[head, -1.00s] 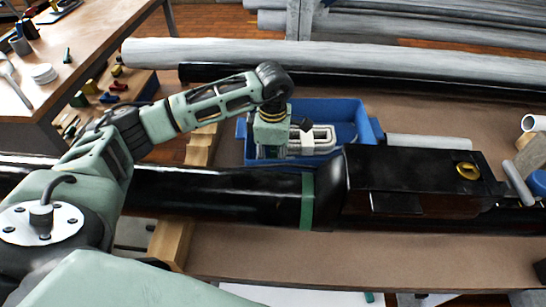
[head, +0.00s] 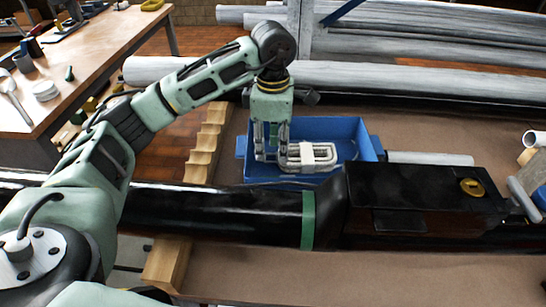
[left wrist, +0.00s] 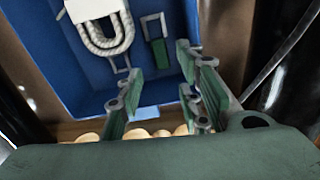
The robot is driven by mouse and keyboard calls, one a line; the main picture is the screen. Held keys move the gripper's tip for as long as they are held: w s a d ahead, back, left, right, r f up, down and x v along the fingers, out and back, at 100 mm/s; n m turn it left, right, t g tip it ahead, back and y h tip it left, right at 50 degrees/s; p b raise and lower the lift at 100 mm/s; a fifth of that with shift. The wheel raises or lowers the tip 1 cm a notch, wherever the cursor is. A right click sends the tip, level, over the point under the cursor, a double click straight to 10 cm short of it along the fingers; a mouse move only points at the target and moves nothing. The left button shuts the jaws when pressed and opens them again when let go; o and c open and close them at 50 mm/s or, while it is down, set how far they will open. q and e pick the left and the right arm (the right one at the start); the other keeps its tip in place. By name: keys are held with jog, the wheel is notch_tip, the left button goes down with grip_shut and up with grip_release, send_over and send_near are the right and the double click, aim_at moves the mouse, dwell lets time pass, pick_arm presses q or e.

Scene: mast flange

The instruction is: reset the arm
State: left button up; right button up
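My left gripper (head: 270,158) points down over the blue bin (head: 345,128), at the left of the grey bent-rod piece with a white band (head: 308,155). In the left wrist view the fingers (left wrist: 157,95) stand apart with nothing between them. The same banded piece (left wrist: 100,28) lies in the blue bin beyond the fingers, apart from them. A small U-shaped metal piece with a green part (left wrist: 155,42) lies beside it in the bin. My right gripper is not in view.
A long black pipe with a green band (head: 308,220) crosses in front of the bin. A black box with a yellow ring (head: 471,187) sits at its right. Grey pipes (head: 400,80) lie behind. A wooden workbench (head: 110,60) with tools stands at the left.

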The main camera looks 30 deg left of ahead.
pick_arm(q)
jog(key=shift+r, duration=0.3)
